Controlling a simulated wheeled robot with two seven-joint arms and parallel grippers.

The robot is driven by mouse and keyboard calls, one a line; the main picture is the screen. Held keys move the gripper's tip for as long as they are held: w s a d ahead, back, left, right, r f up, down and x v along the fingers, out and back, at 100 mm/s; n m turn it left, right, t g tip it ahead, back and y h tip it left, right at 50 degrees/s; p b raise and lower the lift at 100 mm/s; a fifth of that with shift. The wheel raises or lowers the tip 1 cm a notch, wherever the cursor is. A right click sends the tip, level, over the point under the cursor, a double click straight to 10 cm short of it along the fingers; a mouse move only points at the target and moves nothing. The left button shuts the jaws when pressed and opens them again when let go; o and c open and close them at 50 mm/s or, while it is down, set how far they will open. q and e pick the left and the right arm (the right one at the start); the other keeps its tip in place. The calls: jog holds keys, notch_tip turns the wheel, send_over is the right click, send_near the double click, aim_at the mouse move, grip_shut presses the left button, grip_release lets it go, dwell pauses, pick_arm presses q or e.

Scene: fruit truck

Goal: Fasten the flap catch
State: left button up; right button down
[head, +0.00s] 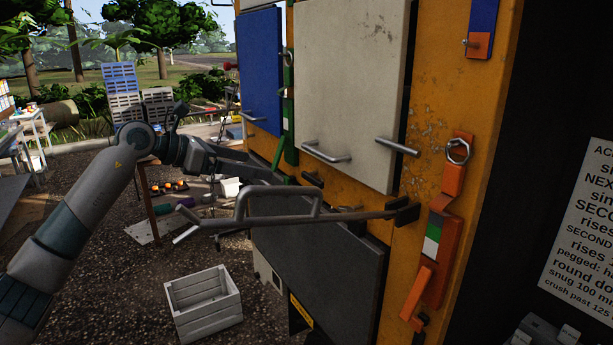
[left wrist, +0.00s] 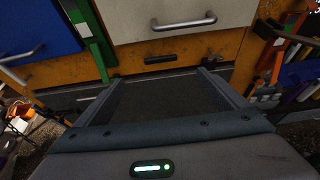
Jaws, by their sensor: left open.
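My left gripper (head: 278,168) reaches in from the left in front of the truck's yellow side. In the left wrist view its two fingers (left wrist: 152,92) are spread with nothing between them. A dark grey panel, which looks like the flap (head: 320,262), hangs below the cream door. A long dark bar with a raised handle (head: 280,192) crosses in front of its top; its right end meets a black block (head: 403,212). A orange and green catch-like fitting (head: 432,240) is on the post to the right. I cannot tell which part is the flap catch or whether it is fastened.
A cream door (head: 350,90) with a bar handle (head: 325,154) and a blue door (head: 261,70) are above. A hex ring (head: 458,151) is on an orange strap. A pale crate (head: 203,305) stands on the gravel. A printed sign (head: 585,230) is at right.

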aim_at(312, 177)
pick_arm(q)
jog(key=p+x, duration=0.3)
jog(key=x, duration=0.5)
jog(key=p+x, duration=0.4)
jog(key=x, duration=0.3)
jog(key=shift+w+d+r, duration=0.1)
jog(key=shift+w+d, duration=0.1)
jog(key=shift+d, duration=0.15)
jog(key=shift+x, duration=0.85)
